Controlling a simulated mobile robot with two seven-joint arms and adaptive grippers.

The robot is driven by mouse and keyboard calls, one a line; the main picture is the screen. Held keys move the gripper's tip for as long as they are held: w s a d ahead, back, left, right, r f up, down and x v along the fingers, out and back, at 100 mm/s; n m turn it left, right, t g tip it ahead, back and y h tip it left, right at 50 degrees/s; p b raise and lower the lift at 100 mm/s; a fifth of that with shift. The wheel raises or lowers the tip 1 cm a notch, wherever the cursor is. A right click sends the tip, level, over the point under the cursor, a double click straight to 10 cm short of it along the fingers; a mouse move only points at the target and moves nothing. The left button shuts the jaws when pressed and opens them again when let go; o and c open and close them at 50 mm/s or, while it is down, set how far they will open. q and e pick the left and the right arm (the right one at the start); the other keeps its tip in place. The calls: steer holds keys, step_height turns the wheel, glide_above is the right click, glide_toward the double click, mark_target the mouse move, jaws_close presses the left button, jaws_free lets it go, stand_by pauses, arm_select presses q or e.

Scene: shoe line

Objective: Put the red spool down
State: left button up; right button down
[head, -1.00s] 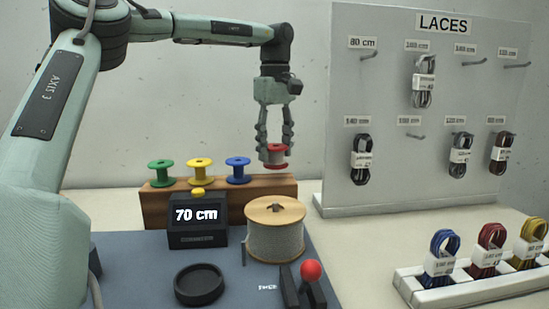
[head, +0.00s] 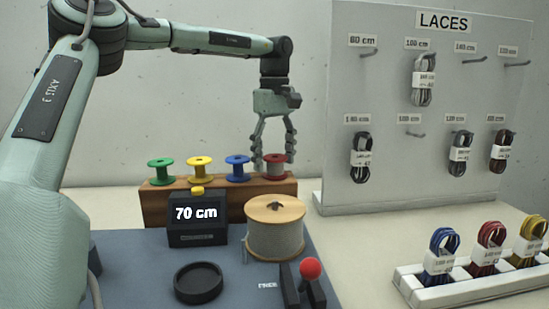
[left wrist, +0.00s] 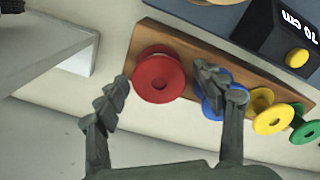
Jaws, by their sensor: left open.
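The red spool (head: 274,166) stands upright at the right end of the wooden rack (head: 222,198), in line with the other spools. It also shows in the left wrist view (left wrist: 158,78), between my finger tips and apart from them at the picture's scale. My left gripper (head: 273,166) is open around the red spool, with its fingers pointing down from above. In the left wrist view one finger lies to its left and the other overlaps the blue spool (left wrist: 212,100). My right gripper is in neither view.
Green (head: 160,170), yellow (head: 200,169) and blue spools stand left on the rack. In front are a 70 cm display (head: 197,234), a large cord reel (head: 275,241), a black dish (head: 198,284) and a red-knobbed lever (head: 311,270). A lace board (head: 430,100) stands right.

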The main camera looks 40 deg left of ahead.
mark_target(274, 157)
arm_select(q)
step_height(274, 157, up, 12)
stand_by(0.4)
steer(key=shift+s, duration=0.1)
